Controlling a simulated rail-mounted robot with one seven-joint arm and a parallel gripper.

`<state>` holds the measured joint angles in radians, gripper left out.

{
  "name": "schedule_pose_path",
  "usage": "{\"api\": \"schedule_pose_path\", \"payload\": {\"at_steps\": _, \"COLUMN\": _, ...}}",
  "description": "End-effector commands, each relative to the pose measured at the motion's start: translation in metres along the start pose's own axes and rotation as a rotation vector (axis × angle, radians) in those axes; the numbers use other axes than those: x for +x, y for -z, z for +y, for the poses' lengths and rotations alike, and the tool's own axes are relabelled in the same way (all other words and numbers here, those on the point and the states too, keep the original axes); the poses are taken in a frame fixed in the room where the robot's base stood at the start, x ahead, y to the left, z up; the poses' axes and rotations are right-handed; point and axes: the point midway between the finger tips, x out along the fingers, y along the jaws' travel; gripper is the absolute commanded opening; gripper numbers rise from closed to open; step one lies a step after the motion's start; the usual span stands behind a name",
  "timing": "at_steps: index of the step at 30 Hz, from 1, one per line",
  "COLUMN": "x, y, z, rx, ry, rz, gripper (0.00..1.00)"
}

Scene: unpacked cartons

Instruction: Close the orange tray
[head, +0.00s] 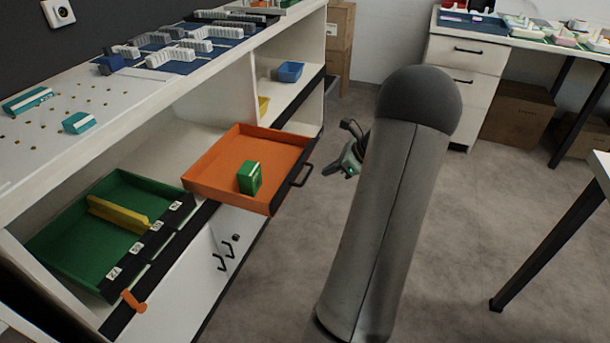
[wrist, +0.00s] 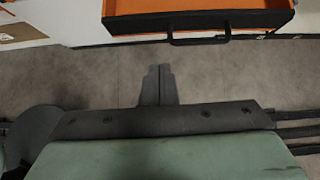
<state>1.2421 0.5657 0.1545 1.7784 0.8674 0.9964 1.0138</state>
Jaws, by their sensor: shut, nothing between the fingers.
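The orange tray (head: 240,156) is pulled out from the shelf of the white cabinet and juts over the floor. A green box (head: 249,178) stands inside it. Its dark front carries a black handle (head: 301,175). In the wrist view the tray's front (wrist: 200,18) and handle (wrist: 199,40) show at the top. My gripper (wrist: 157,72) is shut and empty, over bare floor, apart from the handle. In the head view my gripper (head: 340,168) is just right of the handle, partly hidden by my arm.
A green tray (head: 80,240) holding a yellow piece sits on the shelf at left. Closed doors with black handles (head: 225,254) lie below. A blue bin (head: 290,72) stands deeper on the shelf. A table leg (head: 550,235) stands at right; the floor between is clear.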

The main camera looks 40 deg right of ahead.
Motion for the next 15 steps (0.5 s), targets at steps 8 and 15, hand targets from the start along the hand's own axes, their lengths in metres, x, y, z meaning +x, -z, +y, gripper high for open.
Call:
{"api": "schedule_pose_path", "payload": {"at_steps": 8, "x": 0.027, "y": 0.007, "z": -0.004, "rx": 0.026, "ry": 0.007, "rz": -0.01, "gripper": 0.0}}
{"api": "schedule_pose_path", "payload": {"at_steps": 15, "x": 0.08, "y": 0.007, "z": -0.005, "rx": 0.024, "ry": 0.007, "rz": -0.01, "gripper": 0.0}}
